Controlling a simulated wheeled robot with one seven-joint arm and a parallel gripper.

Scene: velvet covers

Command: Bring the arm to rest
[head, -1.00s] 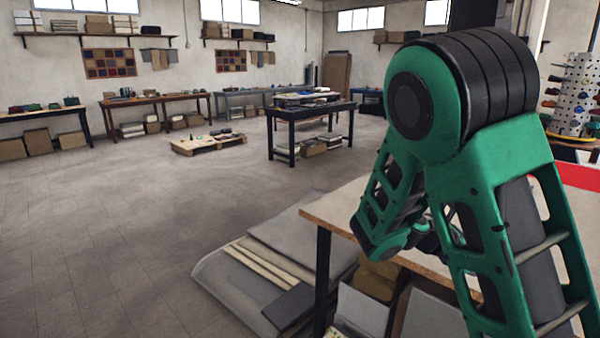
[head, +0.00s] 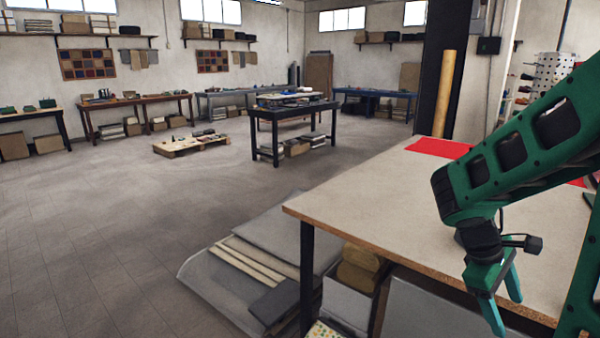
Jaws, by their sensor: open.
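My gripper (head: 507,318) is at the lower right of the head view, at the end of my green arm. Its two green fingers point down and stand apart, with nothing between them. It hangs by the front edge of the near worktable (head: 400,215), whose light top has a chipboard edge. I cannot tell exactly how far the fingers are from that edge. Part of my arm runs out of the picture on the right.
Red cloth (head: 440,147) lies on the worktable's far side. Boxes and folded material (head: 358,270) are under it. Flat sheets and boards (head: 265,255) lie on the floor to its left. A dark table (head: 293,112) and a pallet (head: 190,143) stand farther back. The left floor is clear.

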